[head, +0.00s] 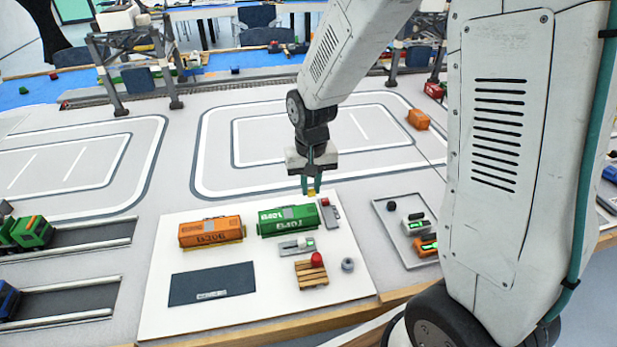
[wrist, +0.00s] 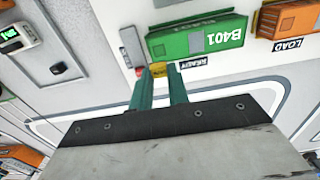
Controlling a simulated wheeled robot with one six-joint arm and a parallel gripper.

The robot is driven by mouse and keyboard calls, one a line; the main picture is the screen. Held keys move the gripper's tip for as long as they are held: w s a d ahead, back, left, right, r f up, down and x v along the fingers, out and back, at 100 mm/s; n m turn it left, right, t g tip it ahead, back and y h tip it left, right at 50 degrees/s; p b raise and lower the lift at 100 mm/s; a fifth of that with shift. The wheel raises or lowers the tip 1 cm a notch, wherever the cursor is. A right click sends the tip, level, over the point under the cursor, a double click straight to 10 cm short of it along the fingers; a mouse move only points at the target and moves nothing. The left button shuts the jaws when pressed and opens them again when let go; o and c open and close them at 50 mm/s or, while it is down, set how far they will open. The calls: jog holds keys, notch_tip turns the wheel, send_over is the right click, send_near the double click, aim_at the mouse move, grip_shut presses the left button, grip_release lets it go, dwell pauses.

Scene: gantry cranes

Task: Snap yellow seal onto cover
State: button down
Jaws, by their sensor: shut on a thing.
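My gripper (head: 311,188) is shut on a small yellow seal (head: 311,194), held between its two green fingertips above the back edge of the white board. In the wrist view the yellow seal (wrist: 158,70) shows between the fingertips. A green container (head: 289,220) marked B401 lies just in front of the gripper. A grey latch-like piece (head: 330,214) with a red part stands at the container's right end. It also shows in the wrist view (wrist: 131,46), left of the container. I cannot tell which piece is the cover.
An orange container (head: 211,232) lies left of the green one. A dark mat (head: 212,284), a wooden pallet (head: 310,274) with a red ball and a grey ring (head: 348,265) lie in front. A grey tray (head: 393,233) with small devices stands to the right.

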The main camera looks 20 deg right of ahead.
aim_at(311, 208)
jog(key=shift+f, duration=2.1)
jog(key=shift+f, duration=0.4)
jog(key=c, duration=0.8)
grip_release()
jog(key=shift+r, duration=3.5)
jog(key=shift+s, duration=0.15)
